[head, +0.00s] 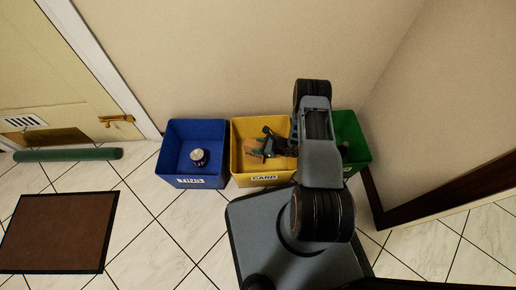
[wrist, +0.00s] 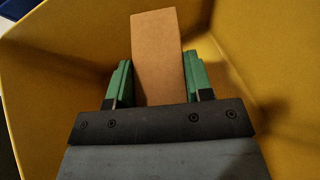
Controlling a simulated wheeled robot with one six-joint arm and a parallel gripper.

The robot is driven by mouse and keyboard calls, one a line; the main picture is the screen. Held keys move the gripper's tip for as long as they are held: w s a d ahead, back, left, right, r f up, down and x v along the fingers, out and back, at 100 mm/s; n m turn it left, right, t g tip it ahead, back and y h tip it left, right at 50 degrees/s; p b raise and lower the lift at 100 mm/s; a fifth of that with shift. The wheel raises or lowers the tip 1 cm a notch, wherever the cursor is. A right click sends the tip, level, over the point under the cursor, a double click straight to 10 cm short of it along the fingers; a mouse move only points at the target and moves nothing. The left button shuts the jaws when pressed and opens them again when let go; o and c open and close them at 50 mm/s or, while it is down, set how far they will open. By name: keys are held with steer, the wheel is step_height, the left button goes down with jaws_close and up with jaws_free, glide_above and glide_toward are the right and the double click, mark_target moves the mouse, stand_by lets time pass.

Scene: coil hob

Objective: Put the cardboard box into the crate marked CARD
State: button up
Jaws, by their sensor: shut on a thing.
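The cardboard box (wrist: 158,58) is a plain brown block between the green fingers of my gripper (wrist: 158,80) in the wrist view. My gripper is shut on it. Yellow crate walls surround the box and fingers in that view. In the head view, the yellow crate (head: 264,180) with the label CARD stands in the middle of three crates. My gripper (head: 257,153) is over or inside its opening, and the box (head: 252,147) shows there only in small part. I cannot tell whether the box touches the crate floor. My arm hides the crate's right side.
A green crate (head: 358,150) stands to the right, partly behind my arm. The wall is close behind the crates. A brown mat (head: 58,232) and green roll (head: 68,154) lie at left.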

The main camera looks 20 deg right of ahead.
steer(key=shift+f, duration=0.3)
steer(key=shift+f+b, duration=0.5)
steer(key=shift+b, duration=0.05)
steer(key=o, duration=1.1)
